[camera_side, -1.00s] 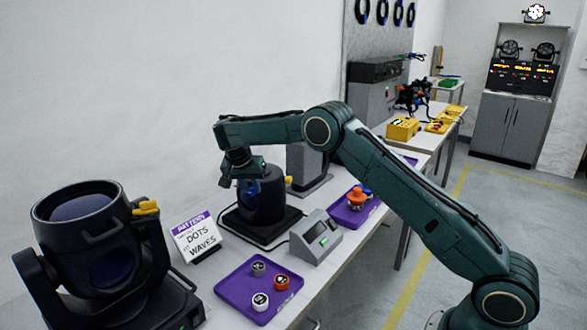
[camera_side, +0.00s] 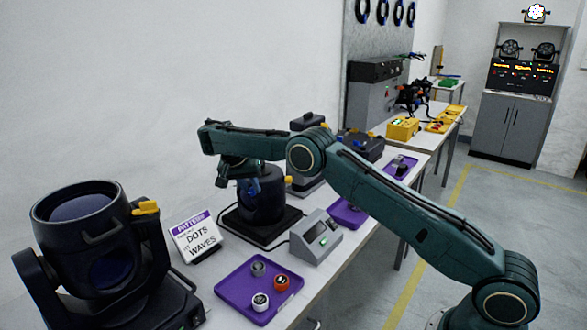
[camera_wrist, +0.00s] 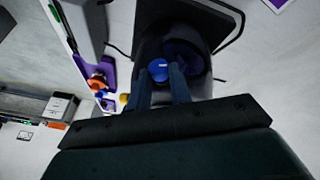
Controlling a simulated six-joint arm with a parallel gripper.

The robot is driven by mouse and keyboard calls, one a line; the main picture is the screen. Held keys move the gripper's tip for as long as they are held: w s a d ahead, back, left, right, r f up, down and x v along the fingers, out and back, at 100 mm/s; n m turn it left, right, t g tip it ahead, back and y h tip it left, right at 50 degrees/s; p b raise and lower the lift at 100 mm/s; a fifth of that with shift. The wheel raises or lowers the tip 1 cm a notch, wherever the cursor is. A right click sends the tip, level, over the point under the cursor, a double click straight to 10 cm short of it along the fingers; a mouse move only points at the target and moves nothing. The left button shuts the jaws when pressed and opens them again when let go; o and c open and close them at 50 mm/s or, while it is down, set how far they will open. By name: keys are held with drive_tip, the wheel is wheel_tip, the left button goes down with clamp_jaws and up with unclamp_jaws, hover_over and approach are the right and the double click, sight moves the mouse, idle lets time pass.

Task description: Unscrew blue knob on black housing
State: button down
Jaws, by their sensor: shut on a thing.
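The black housing (camera_side: 262,208) stands on a black base plate on the table, in the middle of the side view. It also shows in the wrist view (camera_wrist: 205,22). The blue knob (camera_wrist: 158,69) shows at the fingertips in the wrist view. My gripper (camera_wrist: 160,80) is shut on the blue knob, with one finger on each side of it. In the side view my gripper (camera_side: 250,187) is at the near left side of the housing. The knob is hard to make out there. I cannot tell how far it is turned.
A purple tray (camera_side: 232,288) with several small knobs lies in front. A grey box with a screen (camera_side: 316,236) stands right of the housing. A card (camera_side: 195,237) reads "DOTS WAVES". A large black lamp (camera_side: 90,250) stands at left. A second purple tray (camera_side: 346,212) lies behind my arm.

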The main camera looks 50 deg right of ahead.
drive_tip(key=c, duration=1.3)
unclamp_jaws()
drive_tip(key=shift+s+a, duration=0.15)
drive_tip(key=shift+a, duration=0.05)
drive_tip(key=shift+o, duration=0.2)
drive_tip(key=shift+d+r, duration=0.15)
drive_tip(key=shift+d, duration=0.25)
drive_tip(key=shift+s+m+t+y, duration=0.25)
drive_tip(key=shift+t+y, duration=0.45)
drive_tip(key=shift+t, duration=0.5)
